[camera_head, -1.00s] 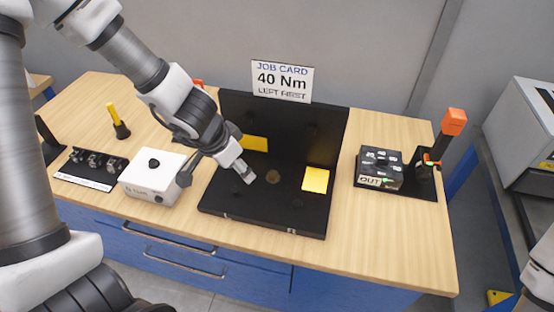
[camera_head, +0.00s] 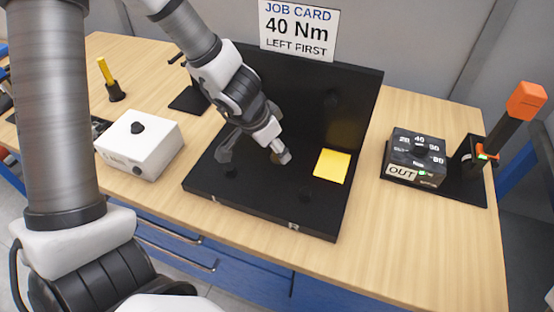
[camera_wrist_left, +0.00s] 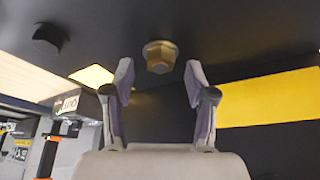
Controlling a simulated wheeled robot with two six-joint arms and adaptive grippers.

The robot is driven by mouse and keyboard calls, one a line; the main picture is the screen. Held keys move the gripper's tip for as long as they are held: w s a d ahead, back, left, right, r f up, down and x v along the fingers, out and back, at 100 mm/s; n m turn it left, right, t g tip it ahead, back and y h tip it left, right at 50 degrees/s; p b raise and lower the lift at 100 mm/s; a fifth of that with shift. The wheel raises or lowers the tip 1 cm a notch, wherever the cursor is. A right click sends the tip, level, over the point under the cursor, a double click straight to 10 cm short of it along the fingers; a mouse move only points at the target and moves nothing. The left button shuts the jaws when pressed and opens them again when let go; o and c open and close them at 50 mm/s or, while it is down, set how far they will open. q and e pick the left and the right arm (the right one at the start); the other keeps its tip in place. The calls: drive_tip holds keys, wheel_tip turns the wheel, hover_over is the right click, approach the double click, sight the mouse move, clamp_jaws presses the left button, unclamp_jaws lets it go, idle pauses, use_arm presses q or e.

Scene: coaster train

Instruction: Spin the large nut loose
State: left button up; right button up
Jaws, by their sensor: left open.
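The large nut (camera_wrist_left: 159,56) is a brass hexagon on the black fixture, just ahead of my left gripper in the left wrist view. My left gripper (camera_wrist_left: 159,78) is open, one finger to each side below the nut, with nothing visible between its fingers. Whether the fingers touch the nut cannot be told. My right gripper is not in view.
A yellow square (camera_head: 332,165) lies on the fixture. The job card (camera_head: 298,29) reading 40 Nm, left first, stands behind. A white box (camera_head: 140,145) is left, a black dial box (camera_head: 416,157) marked OUT and an orange-handled tool (camera_head: 520,105) right. The front right tabletop is clear.

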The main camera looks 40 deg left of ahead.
use_arm(q)
drive_tip(key=shift+x, duration=1)
drive_tip(key=shift+r, duration=0.1)
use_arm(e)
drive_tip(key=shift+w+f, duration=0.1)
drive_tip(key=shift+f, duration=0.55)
use_arm(q)
drive_tip(key=shift+c, duration=1.4)
clamp_jaws()
drive_tip(key=shift+s+n+b, duration=0.1)
drive_tip(key=shift+n+b, duration=0.25)
drive_tip(key=shift+n, duration=0.15)
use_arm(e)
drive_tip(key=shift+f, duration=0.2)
